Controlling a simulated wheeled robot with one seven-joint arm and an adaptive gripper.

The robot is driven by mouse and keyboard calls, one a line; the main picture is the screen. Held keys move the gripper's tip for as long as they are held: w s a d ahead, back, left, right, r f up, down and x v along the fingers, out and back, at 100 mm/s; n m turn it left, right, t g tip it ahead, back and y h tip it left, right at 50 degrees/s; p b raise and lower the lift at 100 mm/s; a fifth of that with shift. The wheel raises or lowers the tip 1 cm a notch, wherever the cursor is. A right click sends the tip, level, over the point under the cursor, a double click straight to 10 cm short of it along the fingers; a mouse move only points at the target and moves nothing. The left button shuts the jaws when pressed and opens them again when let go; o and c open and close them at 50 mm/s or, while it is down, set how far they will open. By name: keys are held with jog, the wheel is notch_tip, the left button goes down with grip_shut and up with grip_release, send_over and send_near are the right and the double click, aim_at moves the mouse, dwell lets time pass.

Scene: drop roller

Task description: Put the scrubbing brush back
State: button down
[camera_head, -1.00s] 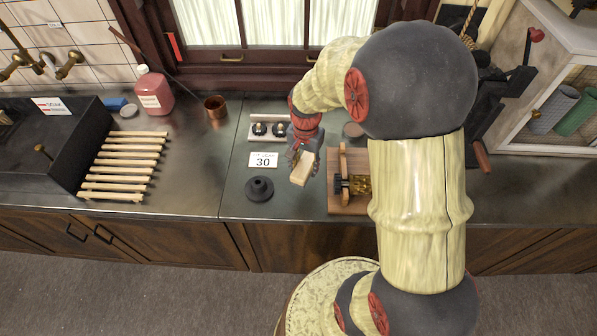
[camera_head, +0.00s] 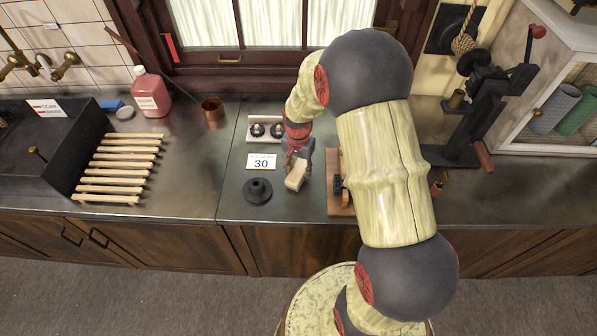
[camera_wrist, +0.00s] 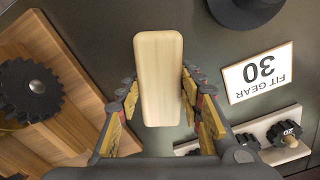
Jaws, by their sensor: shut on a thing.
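The scrubbing brush shows as a pale wooden block (camera_head: 296,178) with rounded corners. My gripper (camera_head: 298,158) is shut on it. The block is over the middle counter, between the black round-based stand (camera_head: 258,190) and a wooden board (camera_head: 341,200). In the wrist view the block (camera_wrist: 158,70) sits lengthwise between the two fingers of my gripper (camera_wrist: 158,98) and extends beyond their tips. Its plain wooden face is towards the wrist camera; no bristles show. I cannot tell whether its underside touches the counter.
A card reading "FIT GEAR 30" (camera_head: 261,162) and a gear rack (camera_head: 265,130) stand left of my gripper. A slatted wooden rack (camera_head: 118,166), copper cup (camera_head: 213,112), pink bottle (camera_head: 151,92), blue sponge (camera_head: 111,105) and dark sink (camera_head: 40,150) are further left. A crank device (camera_head: 480,120) stands right.

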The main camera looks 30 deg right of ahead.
jog(key=shift+f, duration=0.2)
jog(key=c, duration=1.3)
grip_release()
jog(key=shift+o, duration=0.6)
